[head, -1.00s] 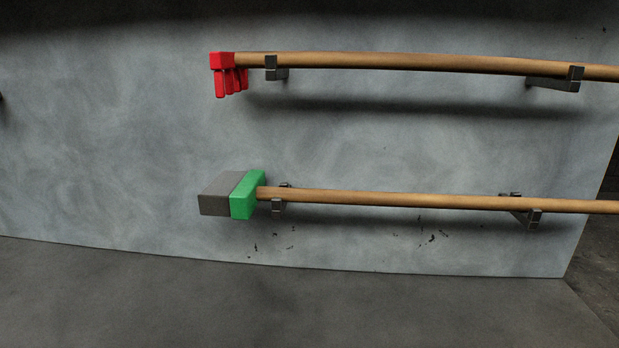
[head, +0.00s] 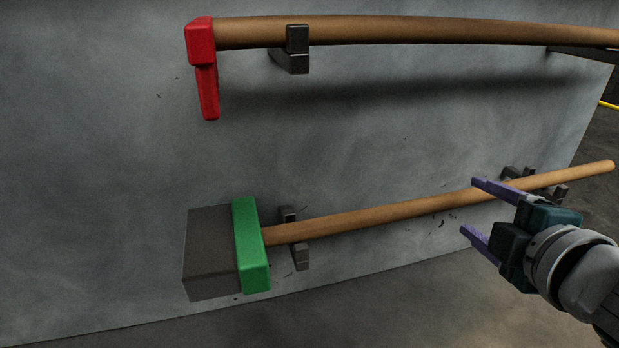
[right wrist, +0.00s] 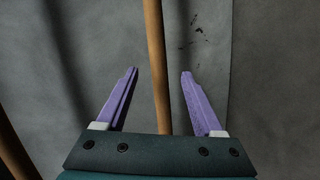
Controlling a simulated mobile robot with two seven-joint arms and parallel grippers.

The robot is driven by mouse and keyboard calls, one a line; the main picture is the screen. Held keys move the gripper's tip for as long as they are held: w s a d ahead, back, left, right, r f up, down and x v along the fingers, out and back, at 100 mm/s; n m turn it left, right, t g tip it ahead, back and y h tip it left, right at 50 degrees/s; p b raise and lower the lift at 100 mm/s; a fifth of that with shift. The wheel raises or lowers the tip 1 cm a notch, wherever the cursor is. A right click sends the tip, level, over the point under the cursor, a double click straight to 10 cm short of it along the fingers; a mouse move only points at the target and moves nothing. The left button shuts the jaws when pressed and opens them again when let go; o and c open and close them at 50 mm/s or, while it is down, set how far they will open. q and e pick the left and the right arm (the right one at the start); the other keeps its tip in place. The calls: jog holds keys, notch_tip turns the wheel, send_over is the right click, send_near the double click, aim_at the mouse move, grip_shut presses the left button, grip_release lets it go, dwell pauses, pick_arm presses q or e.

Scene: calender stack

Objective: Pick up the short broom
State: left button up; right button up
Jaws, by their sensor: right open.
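The short broom rests level on the lower wall brackets, with a green and grey head (head: 251,246) at the left and a wooden handle (head: 390,212) running right. My right gripper (head: 467,206) is open near the right part of the handle, its purple fingers pointing toward the wall. In the right wrist view the handle (right wrist: 155,60) runs upright in the picture between the two open fingers (right wrist: 158,74). Nothing is held; I cannot tell how far the handle is from the fingertips. My left gripper is not in view.
A red-headed tool (head: 202,45) with a long wooden handle lies on brackets above the broom. Dark brackets (head: 301,256) carry the broom near its head, and others (head: 518,172) carry it near its right end. The floor below the grey wall is clear.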

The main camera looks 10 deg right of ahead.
aim_at(462, 202)
jog(key=x, duration=0.5)
jog(key=shift+w+a, duration=0.1)
jog(key=shift+a, duration=0.25)
grip_shut()
jog(key=shift+r, duration=0.1)
dwell(1.0)
